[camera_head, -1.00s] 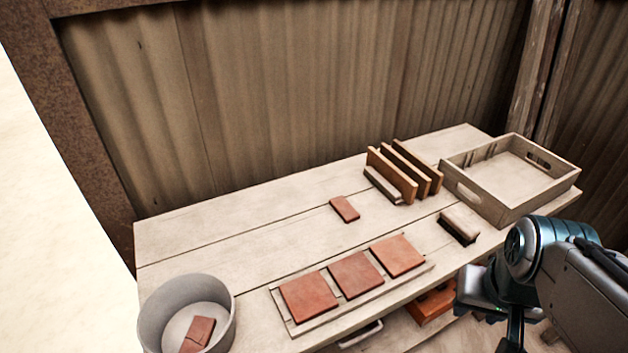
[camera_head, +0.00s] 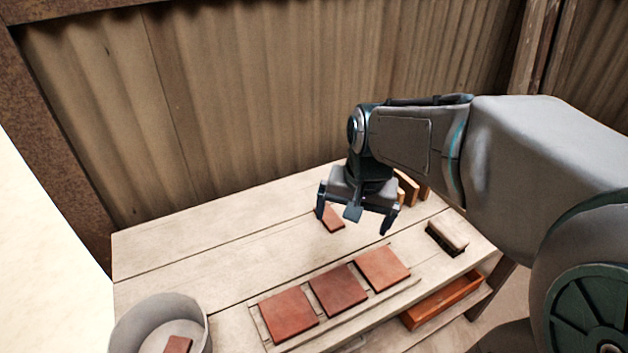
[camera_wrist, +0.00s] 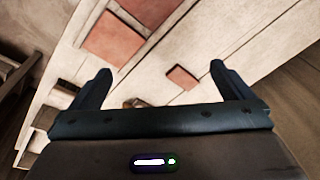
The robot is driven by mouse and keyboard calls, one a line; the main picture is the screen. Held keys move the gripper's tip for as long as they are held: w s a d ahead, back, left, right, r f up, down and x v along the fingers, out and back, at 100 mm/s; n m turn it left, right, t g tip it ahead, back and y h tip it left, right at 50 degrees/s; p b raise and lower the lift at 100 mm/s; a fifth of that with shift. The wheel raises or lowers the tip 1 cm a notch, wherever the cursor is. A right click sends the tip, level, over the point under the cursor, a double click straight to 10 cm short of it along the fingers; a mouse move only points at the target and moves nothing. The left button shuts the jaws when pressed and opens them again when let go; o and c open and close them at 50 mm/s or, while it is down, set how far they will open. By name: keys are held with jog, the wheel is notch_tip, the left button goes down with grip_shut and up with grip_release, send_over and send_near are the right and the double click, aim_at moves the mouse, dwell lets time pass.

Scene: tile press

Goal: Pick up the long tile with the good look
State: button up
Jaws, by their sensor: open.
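A small, long red-brown tile (camera_head: 331,219) lies flat and alone on the bench, partly hidden by a finger. It also shows in the wrist view (camera_wrist: 182,79), beyond and between the fingers. My gripper (camera_head: 353,219) is open, empty and points down above the bench close to this tile. Its fingers frame the wrist view (camera_wrist: 160,70). Three larger squarish tiles, left (camera_head: 288,314), middle (camera_head: 338,289) and right (camera_head: 382,267), lie in a row on a wooden board (camera_head: 259,325). Another red tile (camera_head: 179,345) is in the grey bucket, cut off by the frame.
The grey bucket (camera_head: 127,331) stands at the front left. A brush (camera_head: 447,238) lies at the right of the bench. Upright brown boards (camera_head: 410,187) stand behind my gripper, partly hidden. An orange drawer (camera_head: 442,300) is below the bench edge. The back left of the bench is clear.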

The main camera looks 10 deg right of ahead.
jog(key=w+m+g+p, duration=0.15)
jog(key=w+m, duration=0.35)
jog(key=w, duration=0.6)
jog(key=m+p, duration=0.1)
jog(key=m, duration=0.3)
send_over(329, 216)
notch_tip(329, 216, down, 4)
jog(key=shift+m+g+h, duration=0.25)
jog(key=shift+m+h, duration=0.05)
jog(key=f, duration=0.5)
jog(key=f+p, duration=0.1)
jog(key=f, duration=0.2)
jog(key=shift+w+f, duration=0.15)
jog(key=shift+w, duration=0.1)
jog(key=shift+s+f+p, duration=0.15)
jog(key=shift+f+p, duration=0.4)
jog(key=shift+f, duration=2.15)
jog(key=c, duration=0.8)
